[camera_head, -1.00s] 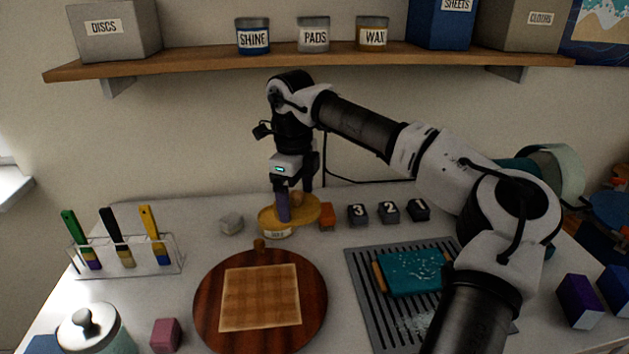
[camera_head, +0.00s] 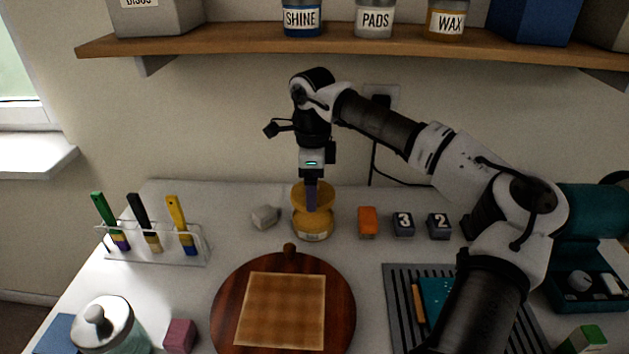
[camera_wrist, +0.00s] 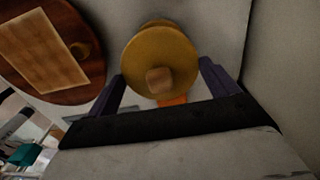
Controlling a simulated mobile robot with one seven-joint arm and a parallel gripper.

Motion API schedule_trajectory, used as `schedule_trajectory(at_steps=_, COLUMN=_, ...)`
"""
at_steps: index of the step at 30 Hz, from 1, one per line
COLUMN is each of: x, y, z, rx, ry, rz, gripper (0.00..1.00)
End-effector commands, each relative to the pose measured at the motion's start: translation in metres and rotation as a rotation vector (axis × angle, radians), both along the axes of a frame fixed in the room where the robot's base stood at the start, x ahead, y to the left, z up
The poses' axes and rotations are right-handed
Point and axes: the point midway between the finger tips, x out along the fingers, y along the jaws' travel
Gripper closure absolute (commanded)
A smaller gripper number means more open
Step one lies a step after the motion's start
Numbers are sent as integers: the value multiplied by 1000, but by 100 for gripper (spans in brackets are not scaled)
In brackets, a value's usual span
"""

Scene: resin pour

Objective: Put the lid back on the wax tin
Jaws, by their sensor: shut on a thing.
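The wax tin (camera_head: 313,232) is a round yellow tin with a pale label, standing upright on the table behind the round wooden board. Its yellow lid (camera_head: 298,197) is above it, and in the head view the two overlap. I cannot tell whether the lid touches the rim. My gripper (camera_head: 311,206) points down with its purple fingers shut on the lid. In the wrist view the lid (camera_wrist: 160,50) faces the camera with its wooden knob (camera_wrist: 158,80) between the fingers of my gripper (camera_wrist: 162,70). The lid hides most of the tin there.
A grey stone-like block (camera_head: 265,217) stands left of the tin. An orange block (camera_head: 367,222) and numbered blocks (camera_head: 403,224) stand to its right. The round board (camera_head: 230,310) lies in front, with a brush rack (camera_head: 155,245) at left. A shelf (camera_head: 350,42) hangs above.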

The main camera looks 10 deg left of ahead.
Motion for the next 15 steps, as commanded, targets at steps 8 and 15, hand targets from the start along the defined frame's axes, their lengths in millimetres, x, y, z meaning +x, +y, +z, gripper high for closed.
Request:
schedule_trajectory(at_steps=8, x=0, y=0, z=-29, rx=1, ry=2, rz=-1, gripper=36)
schedule_trajectory(at_steps=15, x=0, y=0, z=-50, rx=-1, ry=1, rz=-1, gripper=36)
